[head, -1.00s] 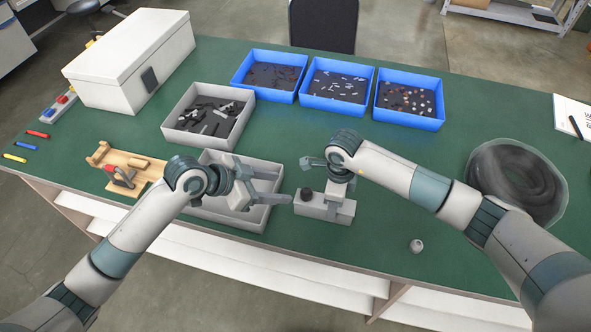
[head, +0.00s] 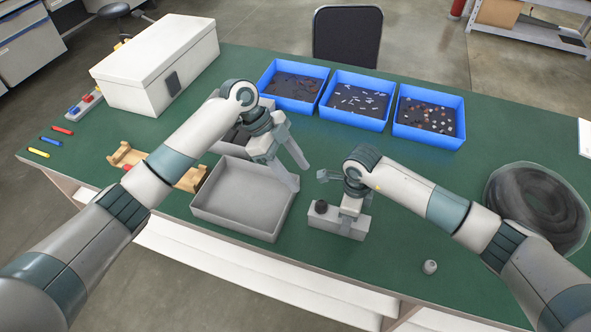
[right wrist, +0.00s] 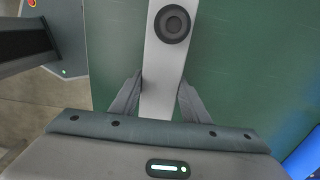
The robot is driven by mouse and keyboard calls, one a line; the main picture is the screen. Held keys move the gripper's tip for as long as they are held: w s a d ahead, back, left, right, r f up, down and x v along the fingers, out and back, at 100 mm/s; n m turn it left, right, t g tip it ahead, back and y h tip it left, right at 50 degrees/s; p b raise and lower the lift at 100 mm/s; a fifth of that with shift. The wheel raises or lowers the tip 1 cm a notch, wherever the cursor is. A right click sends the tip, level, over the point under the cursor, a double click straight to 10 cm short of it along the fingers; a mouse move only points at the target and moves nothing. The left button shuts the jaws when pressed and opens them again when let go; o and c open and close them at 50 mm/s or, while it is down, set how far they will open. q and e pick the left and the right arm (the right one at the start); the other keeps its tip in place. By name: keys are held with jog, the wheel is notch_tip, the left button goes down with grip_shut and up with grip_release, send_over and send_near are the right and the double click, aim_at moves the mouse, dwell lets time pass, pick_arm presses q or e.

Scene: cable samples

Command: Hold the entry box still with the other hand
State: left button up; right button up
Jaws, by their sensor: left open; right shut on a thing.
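The entry box (head: 325,222) is a small light-grey block with a dark round fitting on top. It stands on the green table right of the centre. My right gripper (head: 351,205) is down on it, and in the right wrist view its two fingers (right wrist: 158,103) press the box (right wrist: 160,75) from both sides. The dark fitting shows beyond the fingers there. My left gripper (head: 297,178) is open and empty, with its fingers above the right side of the empty grey tray (head: 210,213), left of and apart from the box.
A second grey bin (head: 226,147) is partly hidden by my left arm. Three blue bins (head: 428,137) of small parts stand at the back. A coiled cable in a clear bag (head: 538,207) lies at right. A small grey fitting (head: 429,267) lies near the front edge.

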aim_at(321, 206)
pick_arm(q)
jog(key=shift+f, duration=0.1)
jog(key=shift+x, duration=5.95)
jog(key=shift+c, duration=0.3)
